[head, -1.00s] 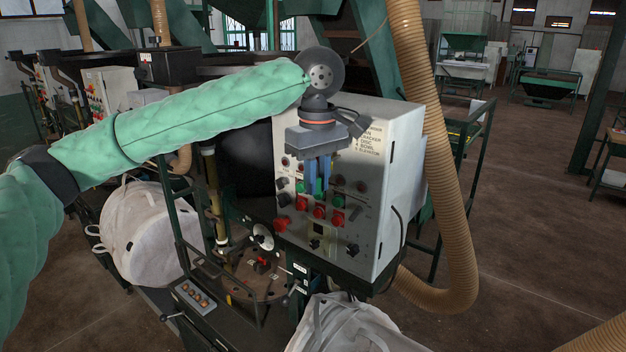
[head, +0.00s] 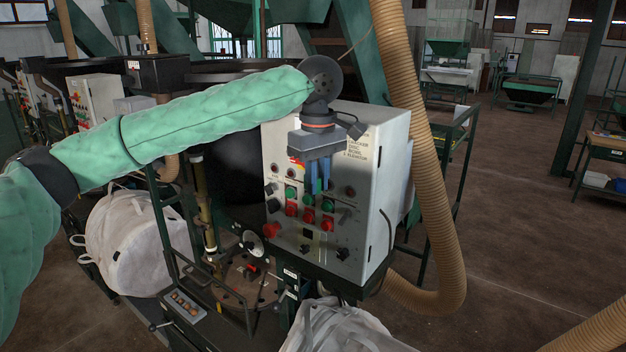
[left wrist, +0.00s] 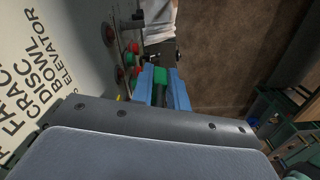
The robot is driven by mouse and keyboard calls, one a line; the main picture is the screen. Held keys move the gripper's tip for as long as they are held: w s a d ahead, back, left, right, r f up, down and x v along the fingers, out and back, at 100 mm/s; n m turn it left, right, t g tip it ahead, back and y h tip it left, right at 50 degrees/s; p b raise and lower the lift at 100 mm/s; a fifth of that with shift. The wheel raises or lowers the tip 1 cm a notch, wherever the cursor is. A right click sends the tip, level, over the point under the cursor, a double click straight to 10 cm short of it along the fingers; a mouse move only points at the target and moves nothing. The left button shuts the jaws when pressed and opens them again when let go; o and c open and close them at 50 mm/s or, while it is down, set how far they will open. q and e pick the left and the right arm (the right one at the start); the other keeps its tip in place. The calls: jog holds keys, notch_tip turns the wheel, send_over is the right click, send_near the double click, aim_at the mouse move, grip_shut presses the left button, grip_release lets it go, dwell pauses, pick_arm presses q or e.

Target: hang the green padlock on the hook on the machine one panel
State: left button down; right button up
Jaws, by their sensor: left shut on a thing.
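The grey-white machine panel (head: 376,190) stands in front of me, with red and green buttons and black knobs on its face. My left gripper (head: 318,186), with blue fingers pointing down, is just in front of the panel's upper buttons. In the left wrist view the gripper (left wrist: 162,78) is shut on a small green thing, the green padlock (left wrist: 160,75), which is mostly hidden between the fingers. I cannot make out the hook on the panel. My right gripper is not in view.
A tan ribbed hose (head: 420,140) curves down right of the panel. White bulk bags stand at left (head: 135,240) and below the panel (head: 345,330). A round plate with a rail (head: 240,285) sits lower left of the panel. Open floor lies at right.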

pick_arm(q)
jog(key=shift+w+d+r, duration=0.1)
jog(key=shift+w+r, duration=0.1)
jog(key=shift+w, duration=0.1)
jog(key=shift+w, duration=0.1)
dwell(0.4)
jog(key=shift+f, duration=0.1)
jog(key=c, duration=1.3)
grip_release()
